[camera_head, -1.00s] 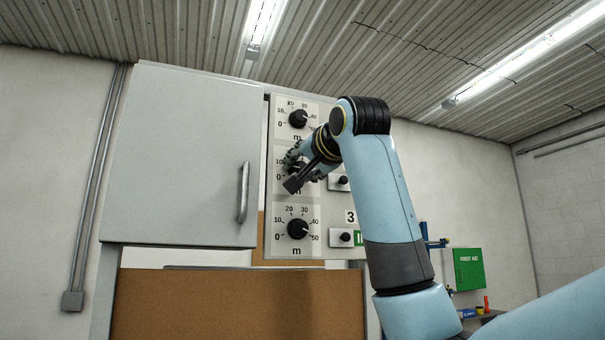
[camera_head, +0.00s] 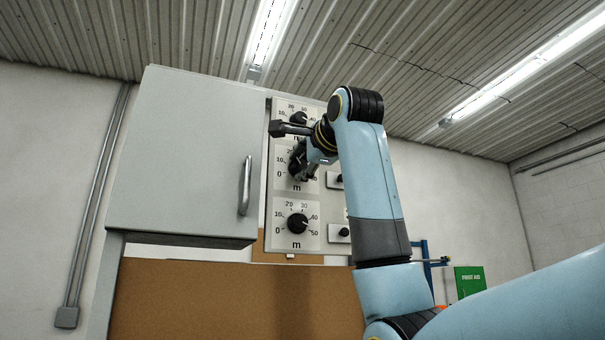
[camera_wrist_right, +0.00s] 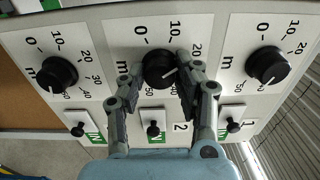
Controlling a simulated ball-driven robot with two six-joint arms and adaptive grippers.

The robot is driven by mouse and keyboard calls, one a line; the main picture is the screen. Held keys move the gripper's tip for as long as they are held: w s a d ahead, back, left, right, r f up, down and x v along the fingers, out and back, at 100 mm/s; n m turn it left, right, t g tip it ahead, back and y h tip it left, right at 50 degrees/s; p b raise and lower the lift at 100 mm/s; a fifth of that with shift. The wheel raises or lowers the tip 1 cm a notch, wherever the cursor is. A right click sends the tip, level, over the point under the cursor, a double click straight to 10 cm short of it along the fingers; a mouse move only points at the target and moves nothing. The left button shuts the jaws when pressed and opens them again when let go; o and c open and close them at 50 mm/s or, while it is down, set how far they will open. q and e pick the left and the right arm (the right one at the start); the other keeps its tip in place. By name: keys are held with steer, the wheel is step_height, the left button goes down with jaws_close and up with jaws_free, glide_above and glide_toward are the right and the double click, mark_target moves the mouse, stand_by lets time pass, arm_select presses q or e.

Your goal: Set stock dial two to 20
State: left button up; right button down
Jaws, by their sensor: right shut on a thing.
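Stock dial two is the middle black knob (camera_wrist_right: 160,68) on the dial panel, in line with the label 2 (camera_wrist_right: 180,127). My right gripper (camera_wrist_right: 161,72) has one finger on each side of this knob and is shut on it. The knob's white mark points to the lower right in the right wrist view, past the 20 and towards the 40; the right finger covers part of the scale. In the head view my right gripper (camera_head: 303,168) is at the middle dial and partly hides it. My left gripper is not in view.
An upper dial (camera_head: 298,118) and a lower dial (camera_head: 297,223) are close above and below. Small black knobs (camera_wrist_right: 153,130) sit beside the dials. A grey cabinet door (camera_head: 185,155) with a handle (camera_head: 245,185) stands left of the panel.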

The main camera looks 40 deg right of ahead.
steer(key=shift+f+m+b, duration=0.1)
steer(key=shift+m+b, duration=0.5)
steer(key=shift+m, duration=0.4)
steer(key=c, duration=0.9)
jaws_free()
steer(key=shift+c, duration=0.2)
steer(key=shift+s, duration=0.1)
steer(key=v, duration=1.1)
steer(key=shift+s+a, duration=0.2)
steer(key=shift+s, duration=0.15)
steer(key=shift+f, duration=0.1)
